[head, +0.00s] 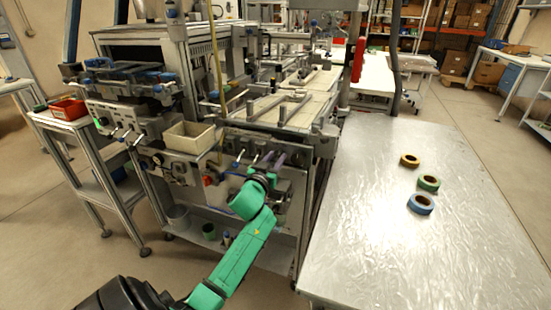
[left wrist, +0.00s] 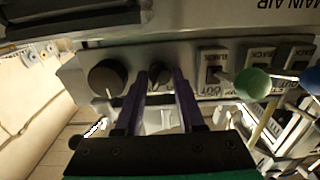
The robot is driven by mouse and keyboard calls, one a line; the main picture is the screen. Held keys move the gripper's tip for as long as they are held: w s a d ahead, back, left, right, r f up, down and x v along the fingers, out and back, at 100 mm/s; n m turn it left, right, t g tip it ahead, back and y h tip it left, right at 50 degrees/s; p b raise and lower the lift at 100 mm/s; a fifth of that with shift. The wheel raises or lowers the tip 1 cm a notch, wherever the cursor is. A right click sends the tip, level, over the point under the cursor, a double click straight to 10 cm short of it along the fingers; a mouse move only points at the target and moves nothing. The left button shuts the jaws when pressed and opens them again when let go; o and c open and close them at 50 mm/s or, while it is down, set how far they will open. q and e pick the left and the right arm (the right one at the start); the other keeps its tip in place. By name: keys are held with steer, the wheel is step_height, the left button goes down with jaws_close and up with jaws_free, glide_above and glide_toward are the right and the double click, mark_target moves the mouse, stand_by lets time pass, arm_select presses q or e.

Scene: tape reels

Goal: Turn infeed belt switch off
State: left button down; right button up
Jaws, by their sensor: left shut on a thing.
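My left gripper (head: 274,161) is at the front control panel of the machine, at its right end. In the left wrist view its two purple fingers (left wrist: 158,84) are shut on a small dark knob (left wrist: 157,69) on the grey panel (left wrist: 187,60). I take this knob for the infeed belt switch, but its label is hidden behind the fingers and I cannot read its setting. A larger dark round knob (left wrist: 107,78) sits beside it on the left, apart from the fingers. My right gripper is in neither view.
Toggle switches (left wrist: 213,70) with small labels sit right of the gripper, and a lever with a green ball end (left wrist: 252,85) sticks out close by. A metal table (head: 400,245) with tape reels (head: 421,204) stands at the right. A beige bin (head: 189,139) hangs left of the gripper.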

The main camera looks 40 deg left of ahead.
arm_select(q)
steer(key=n+p, duration=0.3)
steer(key=n, duration=0.1)
steer(key=shift+r, duration=0.2)
steer(key=n+p, duration=0.2)
steer(key=n, duration=0.1)
steer(key=shift+n+p, duration=0.3)
steer(key=shift+p, duration=0.1)
steer(key=n+p, duration=0.2)
steer(key=n, duration=0.1)
steer(key=shift+f, duration=0.1)
steer(key=shift+f+n+p, duration=0.1)
steer(key=shift+n+p, duration=0.45)
steer(key=shift+n, duration=0.95)
steer(key=c, duration=0.5)
jaws_free()
steer(key=v, duration=1.4)
steer(key=shift+s+d+b, duration=0.2)
steer(key=shift+s+b, duration=0.1)
steer(key=shift+b, duration=0.1)
